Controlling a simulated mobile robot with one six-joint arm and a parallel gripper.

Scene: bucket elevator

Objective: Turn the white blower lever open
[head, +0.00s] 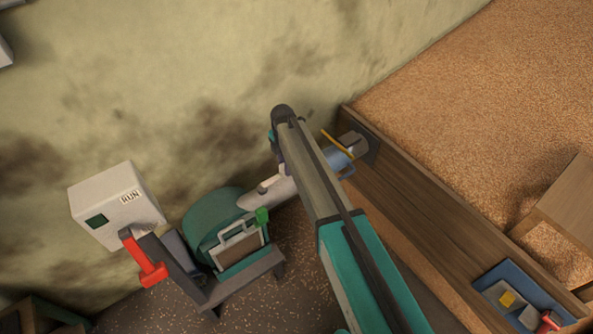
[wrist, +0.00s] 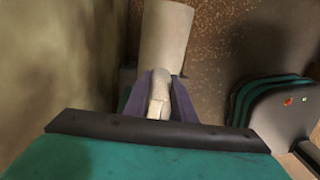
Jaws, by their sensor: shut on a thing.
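In the wrist view my gripper (wrist: 163,88) has its two purple fingers closed on a small white lever (wrist: 158,102). The lever sits in front of a wide pale pipe (wrist: 165,35). How far the lever is turned cannot be told, since the fingers cover its sides. In the head view my arm hides the gripper and the gripped lever. The pale pipe (head: 272,190) shows to the left of my arm, running from the green blower housing (head: 207,217) by the wall.
A dark bench (head: 235,282) is below the blower. A wooden bin wall (head: 430,215) bounds grain on the right. A blue tray (head: 512,270) holds small items. Rounded green-edged parts (wrist: 270,98) lie right of my gripper.

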